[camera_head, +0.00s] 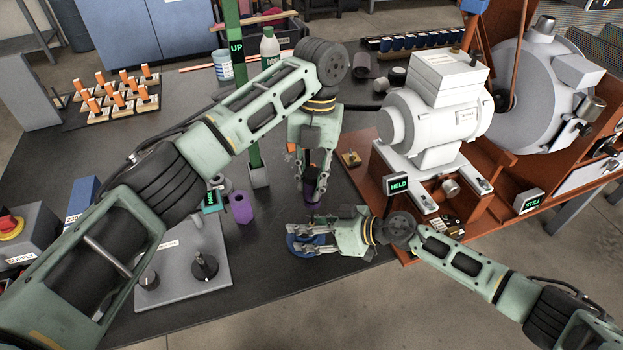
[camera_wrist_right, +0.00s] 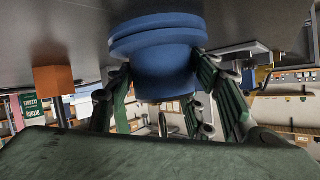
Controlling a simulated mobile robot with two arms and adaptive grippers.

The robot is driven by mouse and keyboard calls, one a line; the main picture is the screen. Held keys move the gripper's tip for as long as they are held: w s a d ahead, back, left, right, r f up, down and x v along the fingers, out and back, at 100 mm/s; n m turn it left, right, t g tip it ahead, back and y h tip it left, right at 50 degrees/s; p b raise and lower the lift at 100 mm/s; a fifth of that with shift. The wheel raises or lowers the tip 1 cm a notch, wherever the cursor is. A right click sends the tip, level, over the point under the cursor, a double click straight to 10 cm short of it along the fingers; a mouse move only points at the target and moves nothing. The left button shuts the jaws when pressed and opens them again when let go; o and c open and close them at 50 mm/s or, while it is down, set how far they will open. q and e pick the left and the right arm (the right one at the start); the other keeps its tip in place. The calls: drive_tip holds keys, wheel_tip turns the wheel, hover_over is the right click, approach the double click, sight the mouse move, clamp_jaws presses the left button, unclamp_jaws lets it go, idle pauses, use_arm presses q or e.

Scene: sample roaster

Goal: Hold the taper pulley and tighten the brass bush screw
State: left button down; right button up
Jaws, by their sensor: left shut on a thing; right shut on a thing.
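A blue round flanged piece, which looks like the taper pulley (camera_wrist_right: 160,60), fills the upper middle of the right wrist view. My right gripper (camera_head: 295,241) is shut on it near the bench's front edge, fingers on both sides. In the head view the blue pulley (camera_head: 303,245) shows partly between the fingers. My left gripper (camera_head: 314,196) points down, just above and behind the right one. It is shut on a small dark purple thing (camera_head: 312,208), mostly hidden by the fingers. I cannot make out the brass bush screw.
A purple cylinder (camera_head: 240,207) stands left of my left gripper. A white motor (camera_head: 436,120) on a red-brown frame (camera_head: 400,243) stands to the right, with a sign reading HELD (camera_head: 398,185). A grey control panel (camera_head: 181,268) lies front left. Orange-handled pieces (camera_head: 118,90) stand back left.

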use_arm(q)
drive_tip(key=shift+r, duration=0.75)
use_arm(e)
drive_tip(key=shift+s+d+f, duration=0.2)
drive_tip(key=shift+s+f, duration=0.2)
drive_tip(key=shift+f, duration=0.35)
use_arm(q)
drive_tip(key=shift+s+v, duration=0.25)
drive_tip(key=shift+v, duration=0.95)
drive_tip(key=shift+s+v, duration=0.2)
drive_tip(key=shift+v, duration=1.05)
drive_tip(key=shift+a+r, duration=0.1)
drive_tip(key=shift+a, duration=0.05)
drive_tip(key=shift+w, duration=0.15)
use_arm(e)
drive_tip(key=o, duration=1.5)
drive_tip(key=shift+c, duration=0.2)
drive_tip(key=v, duration=0.8)
drive_tip(key=r+v, duration=0.1)
drive_tip(key=v, duration=0.3)
drive_tip(key=shift+w+a, duration=0.1)
drive_tip(key=shift+w, duration=0.3)
